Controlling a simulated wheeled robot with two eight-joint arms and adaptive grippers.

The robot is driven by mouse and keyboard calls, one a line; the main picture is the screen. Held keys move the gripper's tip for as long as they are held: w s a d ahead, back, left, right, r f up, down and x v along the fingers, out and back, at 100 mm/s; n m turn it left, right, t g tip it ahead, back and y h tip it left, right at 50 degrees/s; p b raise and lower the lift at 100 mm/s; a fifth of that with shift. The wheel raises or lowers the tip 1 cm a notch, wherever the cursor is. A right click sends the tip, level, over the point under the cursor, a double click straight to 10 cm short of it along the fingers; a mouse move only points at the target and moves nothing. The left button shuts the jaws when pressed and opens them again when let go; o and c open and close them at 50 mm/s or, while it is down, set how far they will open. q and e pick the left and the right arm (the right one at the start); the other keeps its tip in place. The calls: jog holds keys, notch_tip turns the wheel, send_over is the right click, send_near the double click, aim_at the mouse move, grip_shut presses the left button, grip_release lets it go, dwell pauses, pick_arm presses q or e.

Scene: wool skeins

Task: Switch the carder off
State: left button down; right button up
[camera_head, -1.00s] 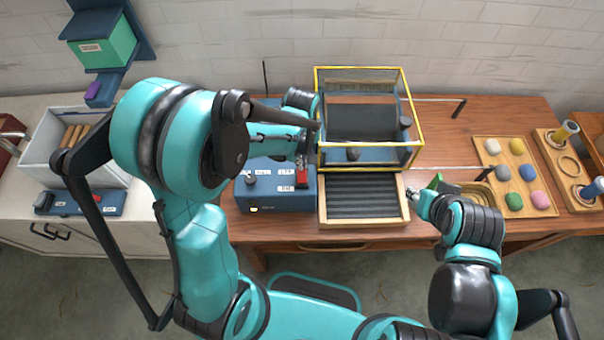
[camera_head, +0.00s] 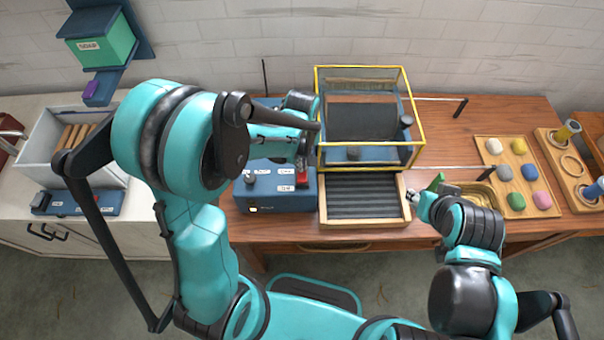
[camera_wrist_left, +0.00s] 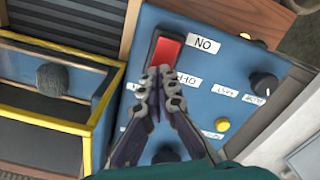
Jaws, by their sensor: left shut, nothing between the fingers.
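The carder (camera_head: 363,123) has a yellow-framed clear guard over a dark roller, with a blue control box (camera_head: 270,203) at its left. A red switch (camera_head: 302,178) sits at the box's right side. In the left wrist view the red switch (camera_wrist_left: 168,50) is beside an upside-down ON label (camera_wrist_left: 204,46); a second, partly covered label (camera_wrist_left: 187,79) is beside the fingertips. My left gripper (camera_wrist_left: 158,84) is shut and empty, its tips over one end of the switch; contact cannot be told. It also shows in the head view (camera_head: 303,163). My right gripper (camera_head: 411,195) is right of the feed tray.
The ribbed feed tray (camera_head: 362,198) extends in front of the guard. A yellow lamp (camera_wrist_left: 222,125) and a black knob (camera_wrist_left: 263,84) are on the box near the switch. A wooden board (camera_head: 515,176) with coloured wool lies at the right. A grey crate (camera_head: 55,150) stands left.

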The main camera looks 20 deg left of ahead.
pick_arm(q)
jog(key=shift+f, duration=0.3)
jog(key=shift+r, duration=0.1)
jog(key=shift+r+p, duration=2.35)
jog(key=shift+r, duration=1.1)
jog(key=shift+s+a+r+b, duration=0.1)
jog(key=shift+s+a+b, duration=0.05)
jog(key=shift+b, duration=0.35)
jog(key=s+a+m+t+b, duration=0.4)
jog(key=s+m+t+b, duration=0.3)
jog(key=s+m+b, duration=0.2)
jog(key=shift+s+a+r+b, duration=0.25)
jog(key=shift+s+b, duration=0.25)
jog(key=shift+b, duration=0.65)
